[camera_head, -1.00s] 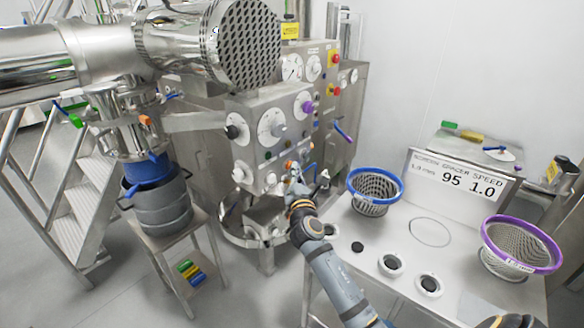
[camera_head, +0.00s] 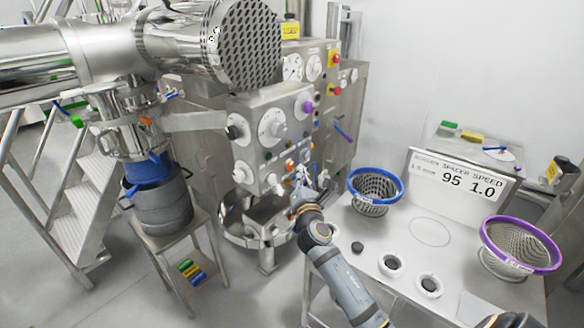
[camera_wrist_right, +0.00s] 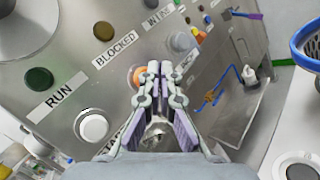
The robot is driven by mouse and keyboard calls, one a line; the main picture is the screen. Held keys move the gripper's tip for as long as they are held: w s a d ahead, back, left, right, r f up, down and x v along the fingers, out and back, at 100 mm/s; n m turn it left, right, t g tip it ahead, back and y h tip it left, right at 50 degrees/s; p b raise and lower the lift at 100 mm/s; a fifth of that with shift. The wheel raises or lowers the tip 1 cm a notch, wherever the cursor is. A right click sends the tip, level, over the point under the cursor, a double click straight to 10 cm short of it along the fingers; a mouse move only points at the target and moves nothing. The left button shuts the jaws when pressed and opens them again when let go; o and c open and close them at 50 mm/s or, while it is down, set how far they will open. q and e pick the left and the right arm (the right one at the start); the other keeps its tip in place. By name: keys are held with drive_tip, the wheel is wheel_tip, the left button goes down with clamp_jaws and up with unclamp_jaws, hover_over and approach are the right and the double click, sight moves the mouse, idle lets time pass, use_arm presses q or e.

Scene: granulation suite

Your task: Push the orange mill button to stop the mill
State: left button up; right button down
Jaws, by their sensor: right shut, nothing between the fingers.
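The orange button (camera_wrist_right: 138,76) is on the steel control panel, partly hidden behind my right gripper's fingers in the wrist view. In the head view it is a small orange spot (camera_head: 290,164) on the lower part of the panel. My right gripper (camera_wrist_right: 154,70) is shut and empty, its fingertips pointing at the panel just right of the orange button. In the head view the gripper (camera_head: 303,172) is low in front of the panel. I cannot tell whether the tips touch it. My left gripper is not in view.
A white button (camera_wrist_right: 92,126) and a green one (camera_wrist_right: 39,79) labelled RUN are nearby on the panel. A blue-rimmed basket (camera_head: 376,188) stands on the table to the right.

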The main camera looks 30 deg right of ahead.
drive_tip(key=shift+s+d, duration=0.3)
drive_tip(key=shift+s, duration=0.45)
drive_tip(key=shift+s+d, duration=0.35)
drive_tip(key=shift+s, duration=0.4)
drive_tip(key=shift+s+d, duration=0.3)
drive_tip(key=shift+s, duration=0.45)
